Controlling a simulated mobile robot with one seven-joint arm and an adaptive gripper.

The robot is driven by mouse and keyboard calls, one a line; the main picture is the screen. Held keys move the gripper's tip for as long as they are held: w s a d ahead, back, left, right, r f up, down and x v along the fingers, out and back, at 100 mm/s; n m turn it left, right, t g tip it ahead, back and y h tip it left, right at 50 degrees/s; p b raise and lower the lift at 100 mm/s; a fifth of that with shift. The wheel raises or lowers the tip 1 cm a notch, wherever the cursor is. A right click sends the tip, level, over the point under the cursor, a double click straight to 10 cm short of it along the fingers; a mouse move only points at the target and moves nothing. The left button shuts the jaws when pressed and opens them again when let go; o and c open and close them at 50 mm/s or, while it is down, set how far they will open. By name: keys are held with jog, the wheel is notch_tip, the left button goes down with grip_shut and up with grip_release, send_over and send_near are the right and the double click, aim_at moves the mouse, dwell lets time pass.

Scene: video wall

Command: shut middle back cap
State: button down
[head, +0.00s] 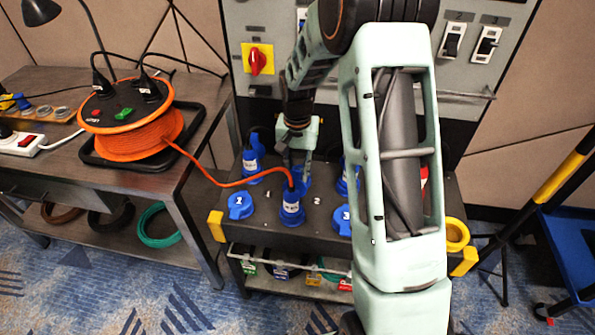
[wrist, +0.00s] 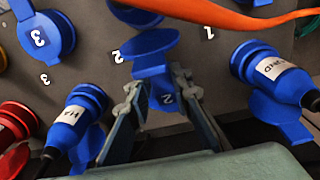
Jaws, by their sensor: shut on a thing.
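The cap looks tilted up rather than flat. In the head view my gripper (head: 298,160) points down at the back row of the dark socket box, and the front middle plug (head: 291,207) and my arm hide most of the cap.
Blue plugs (wrist: 278,70) (wrist: 75,120) stand close on both sides of my fingers. An orange cable (head: 235,182) runs from a reel (head: 130,130) to the front middle plug. Front caps 1 (head: 240,205) and 3 (head: 342,219) lie flat. A switch panel (head: 470,80) rises behind.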

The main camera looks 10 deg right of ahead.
jog(key=f, duration=0.1)
jog(key=s+f+b, duration=0.1)
jog(key=f, duration=0.1)
jog(key=shift+s+a+f, duration=0.1)
jog(key=shift+s+a, duration=0.15)
jog(key=shift+a, duration=0.05)
jog(key=shift+s+f, duration=0.15)
jog(key=shift+s, duration=0.05)
jog(key=c, duration=1.8)
grip_release()
jog(key=shift+a, duration=0.1)
jog(key=shift+c, duration=0.2)
jog(key=shift+o, duration=0.6)
jog(key=shift+w, duration=0.2)
jog(key=shift+r, duration=0.25)
jog(key=shift+w+r, duration=0.1)
jog(key=shift+r, duration=0.15)
notch_tip(320, 180, up, 11)
jog(key=shift+r, duration=0.15)
